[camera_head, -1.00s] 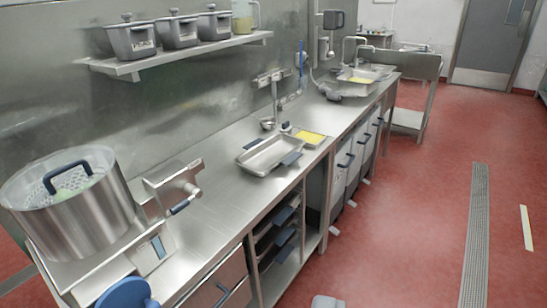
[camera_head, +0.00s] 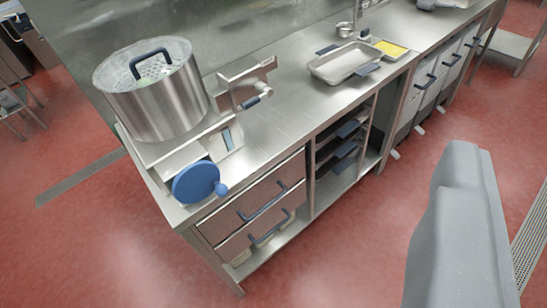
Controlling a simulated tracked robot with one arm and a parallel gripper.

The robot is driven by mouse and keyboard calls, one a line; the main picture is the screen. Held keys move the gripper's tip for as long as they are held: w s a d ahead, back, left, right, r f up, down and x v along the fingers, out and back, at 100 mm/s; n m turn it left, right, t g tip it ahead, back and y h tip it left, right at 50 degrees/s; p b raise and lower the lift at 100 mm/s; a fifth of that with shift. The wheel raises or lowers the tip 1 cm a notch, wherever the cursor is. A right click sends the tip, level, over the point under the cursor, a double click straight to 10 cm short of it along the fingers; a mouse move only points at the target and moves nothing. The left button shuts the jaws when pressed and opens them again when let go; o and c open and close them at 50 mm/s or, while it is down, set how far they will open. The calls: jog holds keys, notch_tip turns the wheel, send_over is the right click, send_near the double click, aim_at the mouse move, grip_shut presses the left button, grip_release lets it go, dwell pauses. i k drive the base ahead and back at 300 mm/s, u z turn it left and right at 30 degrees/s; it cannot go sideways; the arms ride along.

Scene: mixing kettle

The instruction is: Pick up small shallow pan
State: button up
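A shallow rectangular metal pan (camera_head: 345,64) with blue handles sits on the steel counter, upper right of centre. A smaller shallow pan (camera_head: 393,49) with yellow contents sits just to its right. I cannot tell for certain which one is the small shallow pan. A grey rounded part of my gripper (camera_head: 462,225) rises at the lower right, in front of the floor and apart from both pans. Only this one part shows, so its opening is hidden.
A large steel kettle (camera_head: 160,105) with a perforated lid and a blue hand wheel (camera_head: 198,182) stands at the counter's left end. Drawers (camera_head: 262,205) and rack shelves (camera_head: 342,150) lie under the counter (camera_head: 290,105). Red floor is clear in front.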

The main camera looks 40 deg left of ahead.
aim_at(335, 64)
jog(key=z, duration=0.3)
jog(key=i, duration=1.55)
jog(key=u, duration=0.5)
jog(key=i, duration=1.2)
jog(key=u, duration=0.55)
